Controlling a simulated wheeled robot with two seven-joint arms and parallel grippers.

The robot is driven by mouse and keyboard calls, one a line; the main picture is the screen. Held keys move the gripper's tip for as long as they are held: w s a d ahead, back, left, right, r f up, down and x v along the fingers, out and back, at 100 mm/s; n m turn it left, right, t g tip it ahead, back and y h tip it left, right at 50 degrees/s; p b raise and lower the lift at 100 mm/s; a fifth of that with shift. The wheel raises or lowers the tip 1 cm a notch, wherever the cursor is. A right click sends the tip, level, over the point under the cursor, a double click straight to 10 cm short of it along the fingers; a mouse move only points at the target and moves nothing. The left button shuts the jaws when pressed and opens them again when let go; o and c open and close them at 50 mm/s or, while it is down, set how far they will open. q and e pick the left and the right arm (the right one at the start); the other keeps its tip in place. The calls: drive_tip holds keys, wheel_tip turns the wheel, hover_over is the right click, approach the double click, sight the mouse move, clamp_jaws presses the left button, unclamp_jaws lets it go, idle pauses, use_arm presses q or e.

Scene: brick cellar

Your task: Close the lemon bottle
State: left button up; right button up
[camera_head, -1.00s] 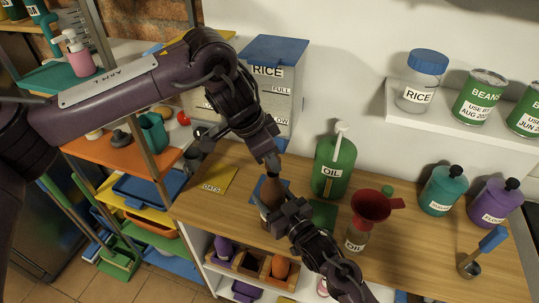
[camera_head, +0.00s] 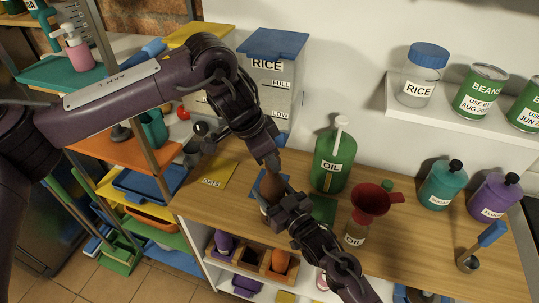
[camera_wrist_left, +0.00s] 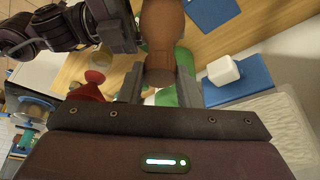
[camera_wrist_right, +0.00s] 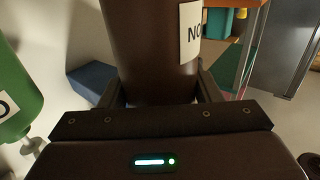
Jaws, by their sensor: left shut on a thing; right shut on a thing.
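A brown bottle (camera_head: 272,190) stands upright at the front of the wooden counter. In the right wrist view its body (camera_wrist_right: 150,40) has a white label with letters like the upside-down end of "LEMON". My right gripper (camera_head: 283,207) is shut around the body, and its fingers (camera_wrist_right: 158,90) show on both sides. My left gripper (camera_head: 272,166) comes from above and is shut on the bottle's brown top. In the left wrist view the top (camera_wrist_left: 160,66) sits between the fingers (camera_wrist_left: 158,88). I cannot tell cap from neck, or how tightly it is seated.
A yellow mat (camera_head: 219,172) marked OATS lies at the left. A rice bin (camera_head: 272,95) stands behind. Open counter lies at the front right.

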use_arm(q)
drive_tip(key=shift+f, duration=0.55)
use_arm(e)
clamp_jaws()
use_arm(q)
drive_tip(key=m, duration=0.1)
drive_tip(key=m+g, duration=0.1)
drive_tip(key=m, duration=0.1)
drive_tip(key=m+g, duration=0.1)
drive_tip(key=m, duration=0.1)
drive_tip(key=shift+w, duration=0.25)
drive_tip(key=m+g, duration=0.1)
drive_tip(key=m, duration=0.4)
drive_tip(key=shift+w+g, duration=0.15)
drive_tip(key=shift+g, duration=0.25)
drive_tip(key=o, duration=0.9)
drive_tip(key=shift+r, duration=2.25)
